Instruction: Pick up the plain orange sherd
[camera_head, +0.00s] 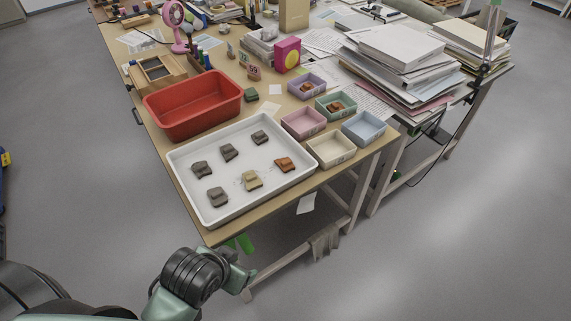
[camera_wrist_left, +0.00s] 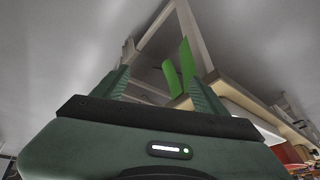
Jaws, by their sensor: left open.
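An orange-brown sherd (camera_head: 285,164) lies at the right side of the white tray (camera_head: 240,208); its surface is too small to tell whether it is plain. Other orange-brown pieces lie in the green box (camera_head: 335,106) and the purple box (camera_head: 307,87). My left gripper (camera_head: 244,279) is low in front of the table, below the tray and apart from every sherd. In the left wrist view its two dark green fingers (camera_wrist_left: 160,88) stand apart with nothing held between them. My right gripper is not in view.
The tray also holds a tan sherd (camera_head: 251,180) and several grey ones. A red bin (camera_head: 195,128) stands behind it. Pink (camera_head: 303,134), cream (camera_head: 331,160) and blue (camera_head: 364,139) boxes stand to its right. Bright green strips (camera_wrist_left: 187,62) show near the table's underside.

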